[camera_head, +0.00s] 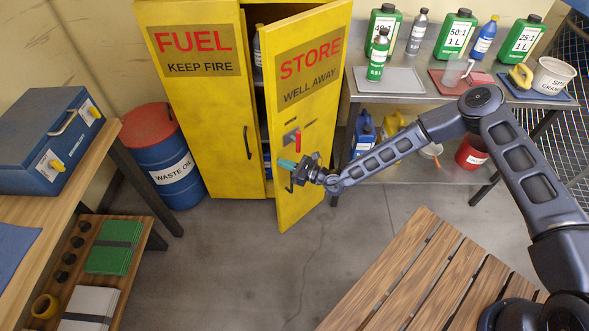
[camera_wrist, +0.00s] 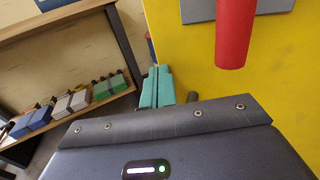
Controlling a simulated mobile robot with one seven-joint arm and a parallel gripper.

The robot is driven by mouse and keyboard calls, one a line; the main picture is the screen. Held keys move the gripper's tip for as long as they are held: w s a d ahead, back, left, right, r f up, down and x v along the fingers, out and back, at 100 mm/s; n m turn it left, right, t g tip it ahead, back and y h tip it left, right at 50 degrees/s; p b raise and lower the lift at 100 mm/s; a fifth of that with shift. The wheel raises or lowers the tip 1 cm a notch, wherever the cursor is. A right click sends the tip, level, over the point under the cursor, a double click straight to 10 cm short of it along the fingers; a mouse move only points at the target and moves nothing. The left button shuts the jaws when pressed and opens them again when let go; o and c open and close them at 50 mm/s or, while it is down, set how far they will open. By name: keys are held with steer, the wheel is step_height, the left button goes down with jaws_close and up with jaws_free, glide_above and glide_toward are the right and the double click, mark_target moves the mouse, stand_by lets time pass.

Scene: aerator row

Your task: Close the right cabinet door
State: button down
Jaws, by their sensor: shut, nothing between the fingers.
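The right cabinet door (camera_head: 307,110) is yellow, reads "STORE WELL AWAY" and stands ajar, swung outward with a dark gap beside the left door (camera_head: 200,110). A red handle (camera_head: 297,139) sits on its outer face; red also shows large in the wrist view (camera_wrist: 235,35). My gripper (camera_head: 286,164) is at the outer face, below the red handle, with teal fingers (camera_wrist: 156,87) shut together and empty. In the wrist view the fingers overlap the door's left edge; I cannot tell whether they touch it. The dark pull handle is partly hidden behind my gripper.
A blue waste-oil drum (camera_head: 170,165) stands left of the cabinet. A metal shelf (camera_head: 425,90) with bottles and trays is at right. A slatted wooden table (camera_head: 400,275) is in front. The floor before the cabinet is clear.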

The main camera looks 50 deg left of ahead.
steer(key=w+a+m+t+h, duration=0.1)
steer(key=w+a+m+t, duration=0.1)
steer(key=a+m+t, duration=0.2)
steer(key=w+a+m+t+h, duration=0.1)
steer(key=w+a+m+t, duration=0.2)
steer(key=a+t, duration=0.5)
steer(key=w+a+m+t+h, duration=0.1)
steer(key=a+m+t, duration=0.4)
steer(key=a, duration=0.7)
steer(key=shift+w+a+r+t, duration=0.25)
steer(key=shift+w+t, duration=0.25)
steer(key=shift+w, duration=0.4)
steer(key=shift+r, duration=0.1)
steer(key=s+a+v, duration=0.1)
steer(key=s+v, duration=0.1)
steer(key=v, duration=1.3)
steer(key=shift+a+f, duration=0.2)
steer(key=shift+f, duration=0.15)
